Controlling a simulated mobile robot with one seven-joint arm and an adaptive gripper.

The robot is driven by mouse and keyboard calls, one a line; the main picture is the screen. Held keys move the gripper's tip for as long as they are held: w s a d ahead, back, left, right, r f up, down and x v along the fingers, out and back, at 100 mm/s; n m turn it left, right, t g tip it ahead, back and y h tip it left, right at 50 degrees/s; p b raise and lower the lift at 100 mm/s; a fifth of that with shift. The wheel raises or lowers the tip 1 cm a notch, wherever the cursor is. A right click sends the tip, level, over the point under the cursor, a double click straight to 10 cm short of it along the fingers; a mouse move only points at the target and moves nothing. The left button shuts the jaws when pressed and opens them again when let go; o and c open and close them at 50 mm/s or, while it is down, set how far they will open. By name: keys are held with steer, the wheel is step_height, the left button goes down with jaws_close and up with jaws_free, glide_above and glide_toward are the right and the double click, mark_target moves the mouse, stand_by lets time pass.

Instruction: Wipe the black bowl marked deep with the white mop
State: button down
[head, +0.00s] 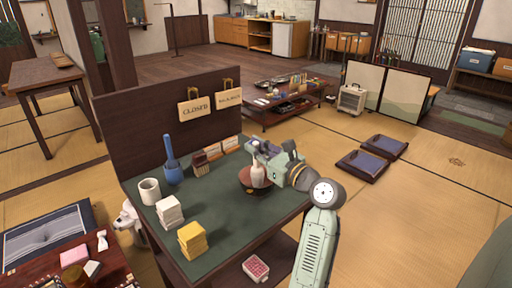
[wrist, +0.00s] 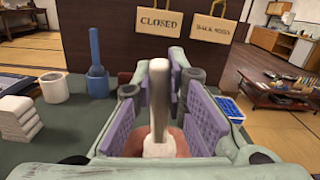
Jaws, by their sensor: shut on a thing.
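The white mop (head: 257,174) is upright between the jaws of my gripper (head: 263,152), over the right part of the green counter top. In the wrist view its pale handle (wrist: 159,95) stands between the two purple pads of my gripper (wrist: 158,115), which is shut on it. A reddish-brown round thing (head: 246,181) lies below the mop; whether they touch I cannot tell. I cannot make out a black bowl marked deep; a dark shape (wrist: 74,160) shows only partly at the lower left of the wrist view.
The counter (head: 226,233) also bears a white cup (head: 149,191), a blue long-handled thing (head: 172,165), a white stack (head: 169,212) and a yellow stack (head: 192,241). A brown panel (head: 150,105) with two hanging signs closes its back. Its front right part is clear.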

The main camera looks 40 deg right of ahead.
steer(key=shift+f, duration=0.5)
stand_by(0.5)
steer(key=n+y, duration=0.1)
steer(key=y, duration=0.2)
steer(key=n+g+y+p, duration=0.1)
steer(key=shift+w+r+n, duration=0.1)
steer(key=shift+r+n, duration=0.15)
steer(key=shift+n, duration=0.05)
steer(key=n+g+y, duration=0.1)
steer(key=y, duration=0.1)
steer(key=n+y+p, duration=0.1)
steer(key=n+y, duration=0.1)
steer(key=shift+g+y, duration=0.3)
steer(key=shift+g, duration=0.1)
steer(key=shift+f+n+g+y, duration=0.25)
steer(key=shift+n+g+y, duration=0.35)
steer(key=shift+g+y, duration=0.15)
